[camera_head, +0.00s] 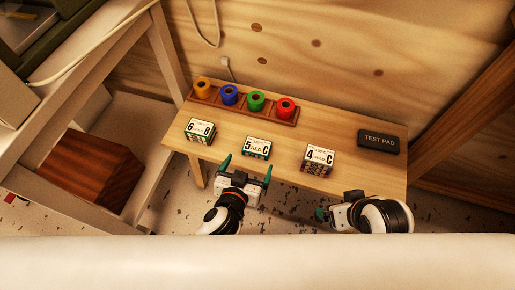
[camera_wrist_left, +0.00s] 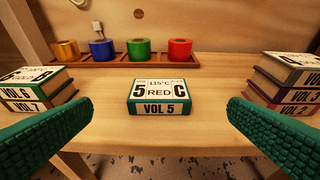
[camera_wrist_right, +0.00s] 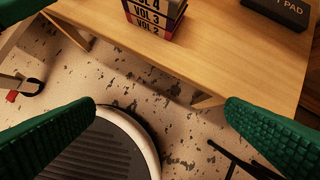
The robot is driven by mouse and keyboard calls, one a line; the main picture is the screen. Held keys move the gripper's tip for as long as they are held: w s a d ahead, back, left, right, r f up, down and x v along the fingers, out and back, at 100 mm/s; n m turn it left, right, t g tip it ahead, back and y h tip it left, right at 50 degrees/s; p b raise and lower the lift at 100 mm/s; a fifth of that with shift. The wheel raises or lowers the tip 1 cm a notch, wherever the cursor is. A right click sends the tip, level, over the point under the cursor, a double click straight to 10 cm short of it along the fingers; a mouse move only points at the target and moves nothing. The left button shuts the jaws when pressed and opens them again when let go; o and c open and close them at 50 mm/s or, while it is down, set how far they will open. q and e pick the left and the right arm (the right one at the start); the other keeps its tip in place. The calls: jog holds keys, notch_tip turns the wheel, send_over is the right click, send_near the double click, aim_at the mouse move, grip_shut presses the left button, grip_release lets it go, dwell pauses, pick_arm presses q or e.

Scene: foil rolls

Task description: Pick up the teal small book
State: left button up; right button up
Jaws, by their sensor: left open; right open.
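The teal small book, marked VOL 5 (camera_head: 257,148), lies flat alone at the middle of the wooden bench (camera_head: 330,118). Its white label reads "5 RED C". In the left wrist view the book (camera_wrist_left: 160,97) is centred between my fingers, a little beyond their tips. My left gripper (camera_head: 247,168) is open and empty at the bench's front edge, just short of the book. My right gripper (camera_head: 325,207) is open and empty, off the front of the bench at the right.
A book stack with VOL 6 and VOL 7 (camera_wrist_left: 35,92) stands left of the book. Another with VOL 4, 3 and 2 (camera_head: 319,160) stands right. Behind is a rack (camera_head: 243,109) of coloured rolls. A dark test pad (camera_head: 378,141) lies at the right end.

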aim_at(257, 147)
pick_arm(q)
jog(key=x, duration=0.4)
jog(key=shift+w+f+b, duration=0.15)
jog(key=shift+w+b, duration=0.05)
jog(key=shift+b, duration=0.2)
jog(key=b+x, duration=0.1)
jog(key=x, duration=0.4)
jog(key=shift+s, duration=0.1)
jog(key=shift+w+d+f+b, duration=0.1)
jog(key=shift+w+f+b, duration=0.05)
jog(key=shift+w+b, duration=0.2)
jog(key=c, duration=1.1)
pick_arm(e)
jog(key=w+a+r+t+y, duration=0.1)
jog(key=w+r+t, duration=0.1)
jog(key=w, duration=0.3)
jog(key=w+a+r+t, duration=0.2)
jog(key=w+r+t, duration=0.1)
jog(key=w+t, duration=0.1)
jog(key=shift+w+a+t+y, duration=0.25)
jog(key=shift+w+t+y, duration=0.1)
jog(key=shift+t+y, duration=0.05)
